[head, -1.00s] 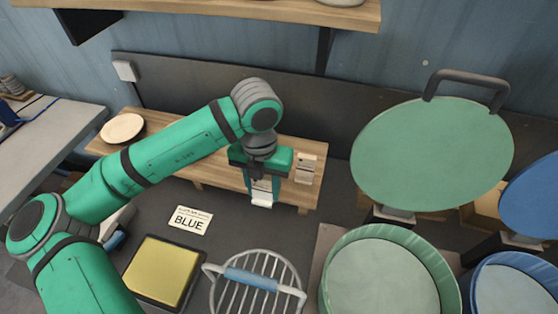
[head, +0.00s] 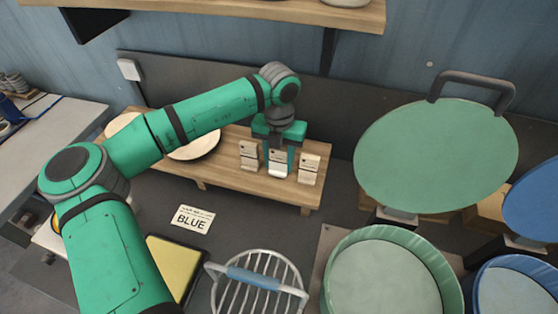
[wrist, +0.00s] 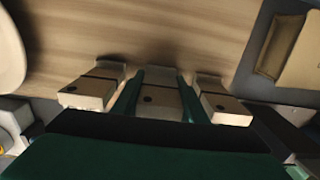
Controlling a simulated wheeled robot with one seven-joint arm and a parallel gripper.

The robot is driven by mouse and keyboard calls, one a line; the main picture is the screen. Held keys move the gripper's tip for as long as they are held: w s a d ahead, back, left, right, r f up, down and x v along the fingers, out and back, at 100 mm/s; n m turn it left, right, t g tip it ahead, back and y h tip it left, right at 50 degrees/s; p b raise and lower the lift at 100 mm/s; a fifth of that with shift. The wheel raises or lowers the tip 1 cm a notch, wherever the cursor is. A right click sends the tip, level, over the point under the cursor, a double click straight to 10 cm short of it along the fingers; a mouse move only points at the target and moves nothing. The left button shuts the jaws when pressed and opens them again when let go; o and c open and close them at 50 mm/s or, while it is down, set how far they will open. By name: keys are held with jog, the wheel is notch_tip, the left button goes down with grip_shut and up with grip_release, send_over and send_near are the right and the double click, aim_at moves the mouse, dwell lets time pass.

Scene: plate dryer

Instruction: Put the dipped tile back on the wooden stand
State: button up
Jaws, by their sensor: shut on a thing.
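My gripper (head: 279,160) is shut on the middle tile (head: 277,168), a small pale tile, over the right part of the wooden stand (head: 245,183). In the wrist view, the green fingers lie on both sides of this held tile (wrist: 160,101). A left tile (head: 249,155) and a right tile (head: 309,169) stand on either side of it, apart from it. They also show in the wrist view, left (wrist: 92,88) and right (wrist: 221,102). The held tile's lower end is at the stand's top; I cannot tell whether it touches.
Plates (head: 196,147) lie on the stand's left part. In front are a BLUE card (head: 192,218), a yellow pad (head: 172,268) and a wire rack with a blue handle (head: 253,279). A green bucket (head: 385,280), its raised lid (head: 437,155) and a blue bucket (head: 515,285) fill the right.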

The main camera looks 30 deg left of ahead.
jog(key=shift+f, duration=0.2)
jog(key=o, duration=1.1)
jog(key=shift+r, duration=3.9)
